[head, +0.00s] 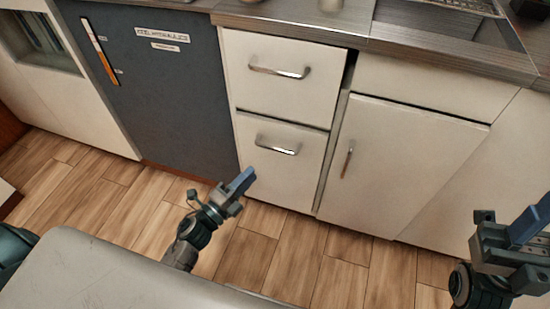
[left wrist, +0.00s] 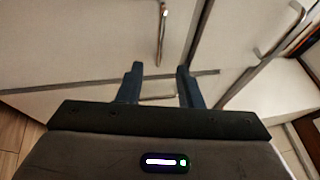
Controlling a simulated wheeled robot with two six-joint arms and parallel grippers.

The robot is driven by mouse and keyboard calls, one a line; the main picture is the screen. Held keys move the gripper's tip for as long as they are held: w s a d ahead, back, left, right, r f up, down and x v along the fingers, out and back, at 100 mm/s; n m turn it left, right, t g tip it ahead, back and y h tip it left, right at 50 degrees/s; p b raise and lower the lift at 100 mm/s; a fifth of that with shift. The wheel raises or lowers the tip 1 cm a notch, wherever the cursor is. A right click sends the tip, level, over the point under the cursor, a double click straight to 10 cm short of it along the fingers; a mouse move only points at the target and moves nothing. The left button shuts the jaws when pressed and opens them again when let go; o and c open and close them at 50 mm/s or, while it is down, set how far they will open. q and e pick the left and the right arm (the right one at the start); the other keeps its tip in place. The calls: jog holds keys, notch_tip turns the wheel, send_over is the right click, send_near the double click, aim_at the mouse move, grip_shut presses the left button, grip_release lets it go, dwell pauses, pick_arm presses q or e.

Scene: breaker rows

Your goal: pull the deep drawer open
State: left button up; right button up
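Two cream drawers are stacked left of a cupboard door: an upper drawer (head: 285,95) and a lower drawer (head: 285,175). Each has a metal bar handle, the upper handle (head: 280,72) and the lower handle (head: 277,149). I cannot tell for certain which drawer is the deep one. My left gripper (head: 240,182) is low in front of the lower drawer, below and left of its handle, and apart from it. In the left wrist view its two blue fingers (left wrist: 160,82) are spread, with nothing held. My right gripper (head: 530,222) is at the right edge, partly cut off.
A cupboard door (head: 405,170) with a small handle (head: 347,160) stands right of the drawers. A dark grey panel (head: 165,85) is on their left. The worktop (head: 300,27) runs above. The wooden floor (head: 275,260) in front is clear.

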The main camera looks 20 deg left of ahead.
pick_arm(q)
send_near(294, 135)
jog(key=w+f, duration=0.2)
jog(key=w, duration=0.2)
jog(key=shift+a+p, duration=0.4)
jog(key=shift+p, duration=0.05)
grip_shut()
